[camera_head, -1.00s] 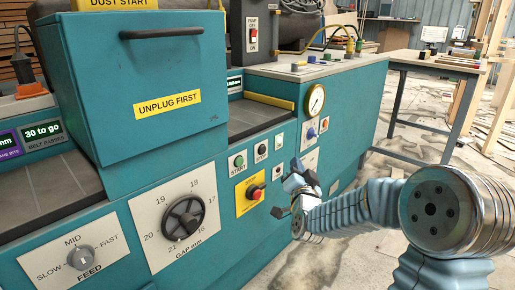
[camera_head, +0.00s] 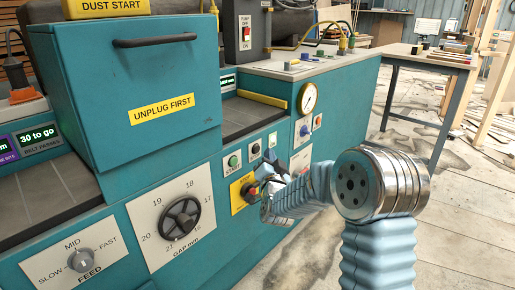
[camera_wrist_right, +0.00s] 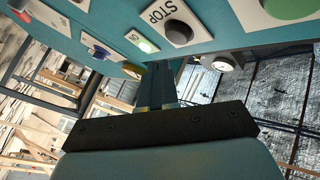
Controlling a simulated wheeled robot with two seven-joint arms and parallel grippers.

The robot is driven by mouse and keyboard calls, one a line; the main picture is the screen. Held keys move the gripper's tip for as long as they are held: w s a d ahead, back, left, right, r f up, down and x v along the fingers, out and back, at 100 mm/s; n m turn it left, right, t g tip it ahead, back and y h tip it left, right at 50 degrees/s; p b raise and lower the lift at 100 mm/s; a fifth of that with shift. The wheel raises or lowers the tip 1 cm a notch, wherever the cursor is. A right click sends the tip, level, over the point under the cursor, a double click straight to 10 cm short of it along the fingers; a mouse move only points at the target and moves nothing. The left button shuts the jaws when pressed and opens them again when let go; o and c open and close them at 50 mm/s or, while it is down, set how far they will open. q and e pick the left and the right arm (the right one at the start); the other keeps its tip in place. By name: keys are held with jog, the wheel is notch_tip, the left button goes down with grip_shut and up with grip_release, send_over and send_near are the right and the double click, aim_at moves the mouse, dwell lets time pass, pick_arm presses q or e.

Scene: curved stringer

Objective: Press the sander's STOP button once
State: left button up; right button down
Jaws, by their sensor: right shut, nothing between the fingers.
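The sander's STOP button (camera_head: 256,149) is a dark round button on a small white plate on the teal front panel. In the right wrist view the black STOP button (camera_wrist_right: 178,33) sits beside its printed label, above the fingers. The green START button (camera_head: 234,161) is to its left. My right gripper (camera_head: 269,168) is shut and empty, close to the panel, just below and right of the STOP button in the head view. In the wrist view its fingertips (camera_wrist_right: 160,68) appear apart from the button. My left gripper is not in view.
A yellow plate with a red-topped stop knob (camera_head: 251,191) is just left of my right gripper. A gauge (camera_head: 308,98) and small coloured controls are to the right. The GAP handwheel (camera_head: 181,219) is lower left.

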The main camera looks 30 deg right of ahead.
aim_at(257, 149)
jog(key=shift+w+a, duration=0.3)
jog(key=shift+w, duration=0.3)
dwell(1.6)
jog(key=shift+w+a+b, duration=0.15)
jog(key=shift+w+b, duration=0.2)
jog(key=shift+b, duration=0.15)
